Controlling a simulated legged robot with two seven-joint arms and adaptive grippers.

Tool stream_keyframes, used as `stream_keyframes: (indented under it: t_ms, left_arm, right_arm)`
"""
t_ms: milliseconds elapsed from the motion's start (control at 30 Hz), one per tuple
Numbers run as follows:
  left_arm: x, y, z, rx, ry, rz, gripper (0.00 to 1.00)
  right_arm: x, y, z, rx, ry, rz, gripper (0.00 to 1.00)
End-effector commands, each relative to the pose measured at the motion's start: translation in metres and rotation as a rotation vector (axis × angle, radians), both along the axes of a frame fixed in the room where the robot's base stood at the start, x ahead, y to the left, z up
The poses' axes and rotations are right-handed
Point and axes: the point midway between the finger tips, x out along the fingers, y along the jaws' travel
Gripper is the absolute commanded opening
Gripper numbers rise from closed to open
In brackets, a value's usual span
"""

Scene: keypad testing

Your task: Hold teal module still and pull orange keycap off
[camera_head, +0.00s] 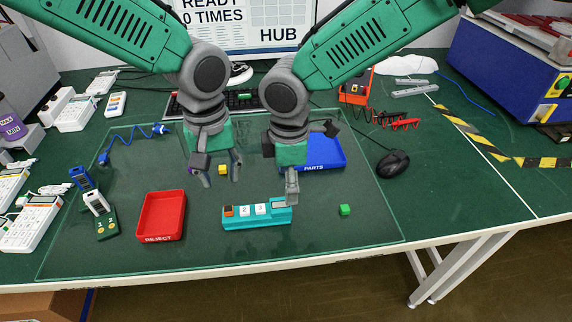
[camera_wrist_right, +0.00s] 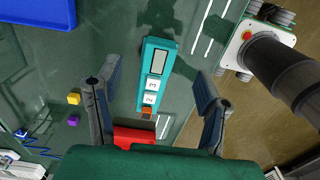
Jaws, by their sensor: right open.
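The teal module (camera_head: 257,221) lies on the mat between the red tray and a green cube. The orange keycap (camera_head: 228,210) sits at its left end, beside white keycaps 2 and 3, with a small display at the right end. My right gripper (camera_head: 292,196) is above the module's right end, seen edge-on. In the right wrist view its fingers (camera_wrist_right: 155,88) are spread wide with the module (camera_wrist_right: 144,89) showing between them, not gripped. The orange keycap (camera_wrist_right: 147,114) is at the module's near end there. My left gripper (camera_head: 221,180) appears open and empty, above and behind the module's left end.
The red reject tray (camera_head: 163,238) is left of the module. The blue parts tray (camera_head: 326,168) is behind it at right. The green cube (camera_head: 344,209) and black mouse (camera_head: 393,163) are at right. The mat's front is clear.

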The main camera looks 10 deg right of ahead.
Motion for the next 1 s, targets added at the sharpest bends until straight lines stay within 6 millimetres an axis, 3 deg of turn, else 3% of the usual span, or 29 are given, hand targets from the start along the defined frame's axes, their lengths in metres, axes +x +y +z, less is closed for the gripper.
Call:
stream_keyframes:
  t_ms: [200,400,600,867,933,1000]
  left_arm:
    - [0.000,0.001,0.000,-0.001,0.000,0.000,0.34]
    - [0.000,0.001,0.000,-0.001,0.000,0.000,0.34]
    - [0.000,0.001,0.000,-0.001,-0.001,0.000,0.34]
    - [0.000,0.000,0.000,-0.001,-0.001,0.000,0.34]
    - [0.000,0.000,0.000,-0.001,-0.001,0.000,0.34]
    - [0.000,0.000,0.000,-0.001,0.000,0.000,0.34]
  right_arm:
    - [-0.001,0.001,-0.044,0.000,0.003,0.000,0.62]
    - [-0.001,0.001,-0.073,0.000,0.001,0.001,0.62]
    - [-0.001,0.001,-0.085,0.000,-0.001,0.000,0.62]
    - [-0.001,0.001,-0.086,0.000,-0.001,0.000,0.62]
    - [-0.001,0.001,-0.086,0.000,-0.001,0.000,0.45]
    - [0.000,0.001,-0.086,0.000,-0.001,0.000,0.20]
